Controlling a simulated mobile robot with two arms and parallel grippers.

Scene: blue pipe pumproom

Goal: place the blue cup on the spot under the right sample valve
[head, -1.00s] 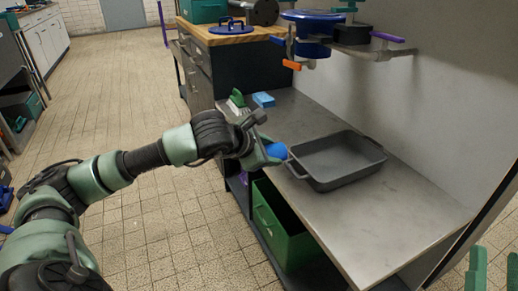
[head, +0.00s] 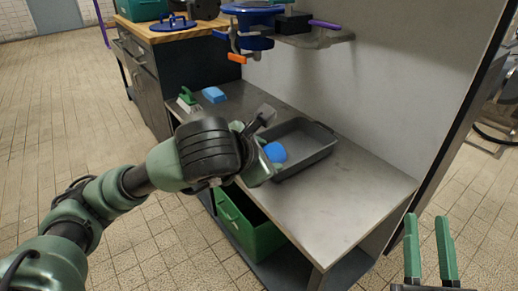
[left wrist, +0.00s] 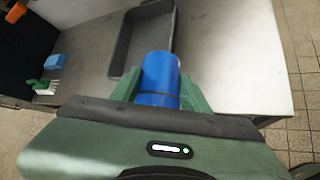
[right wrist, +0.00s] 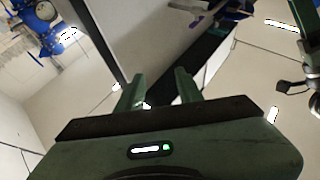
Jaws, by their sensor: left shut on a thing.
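My left gripper (head: 266,156) is shut on the blue cup (head: 275,152), which overlaps the left end of the grey tray (head: 308,138) in the head view. In the left wrist view the cup (left wrist: 160,75) sits between the two green fingers, with the tray (left wrist: 135,35) just beyond it. I cannot tell the cup's height above the counter. A valve with an orange handle (head: 236,58) and one with a purple handle (head: 324,24) are on the wall pipework. I cannot pick out a marked spot. My right gripper (head: 428,250) is open and empty, away from the counter.
The metal counter (head: 345,195) is bare to the right of and in front of the tray. A blue sponge (head: 213,94) and a green brush (head: 187,97) lie at its far left. A green crate (head: 245,222) stands below. The wall panel (head: 400,80) rises behind the counter.

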